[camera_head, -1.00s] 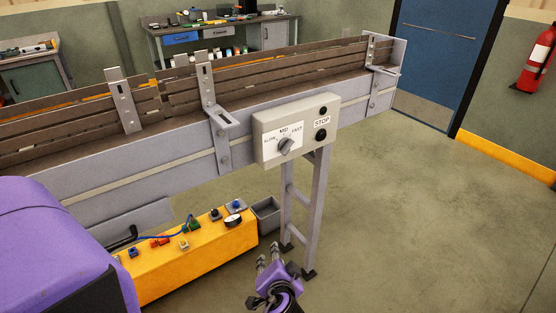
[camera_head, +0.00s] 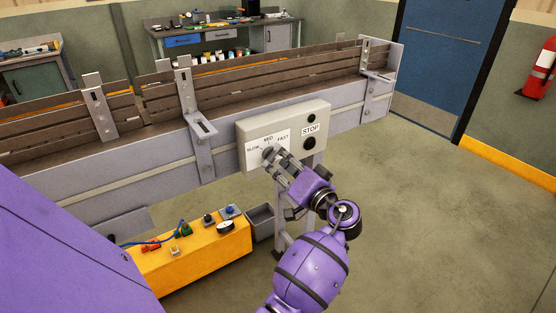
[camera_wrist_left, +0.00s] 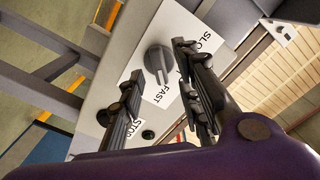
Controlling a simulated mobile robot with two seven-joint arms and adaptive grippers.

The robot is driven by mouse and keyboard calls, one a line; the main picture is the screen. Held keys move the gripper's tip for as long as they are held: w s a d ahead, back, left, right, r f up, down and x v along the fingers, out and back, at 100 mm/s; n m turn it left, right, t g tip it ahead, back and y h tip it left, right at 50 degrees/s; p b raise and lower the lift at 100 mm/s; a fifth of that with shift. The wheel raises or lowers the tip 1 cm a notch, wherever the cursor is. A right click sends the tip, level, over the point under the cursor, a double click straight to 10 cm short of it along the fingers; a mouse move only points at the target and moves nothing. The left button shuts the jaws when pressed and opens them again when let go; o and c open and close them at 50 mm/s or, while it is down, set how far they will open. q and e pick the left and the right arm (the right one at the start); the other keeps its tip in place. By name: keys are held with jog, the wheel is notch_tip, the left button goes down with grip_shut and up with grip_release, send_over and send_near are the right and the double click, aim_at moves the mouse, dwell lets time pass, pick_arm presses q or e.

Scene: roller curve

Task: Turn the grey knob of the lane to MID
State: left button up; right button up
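The grey knob (camera_head: 267,153) sits on the white dial label (camera_head: 254,158) of the lane's control box (camera_head: 240,129). The label reads SLOW, MID and FAST. My left gripper (camera_head: 276,154) is at the knob, fingertips close to the dial, partly covering it. In the left wrist view the knob (camera_wrist_left: 158,60) shows between the two spread fingers (camera_wrist_left: 158,75), with gaps on both sides. Its ridge points roughly toward the word FAST. MID is hidden behind a finger there. My right gripper is not in view.
A STOP label (camera_head: 310,130) and black buttons are on the box's right side. The conveyor lane (camera_head: 150,180) with its side brackets runs behind. A yellow bench (camera_head: 195,262) with small parts and a grey bin (camera_head: 261,222) stand below. Floor at right is clear.

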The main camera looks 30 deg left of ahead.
pick_arm(q)
jog(key=shift+w+a+r, duration=0.1)
jog(key=shift+w+a, duration=0.05)
jog(key=shift+a, duration=0.4)
jog(key=shift+c, duration=0.2)
grip_shut()
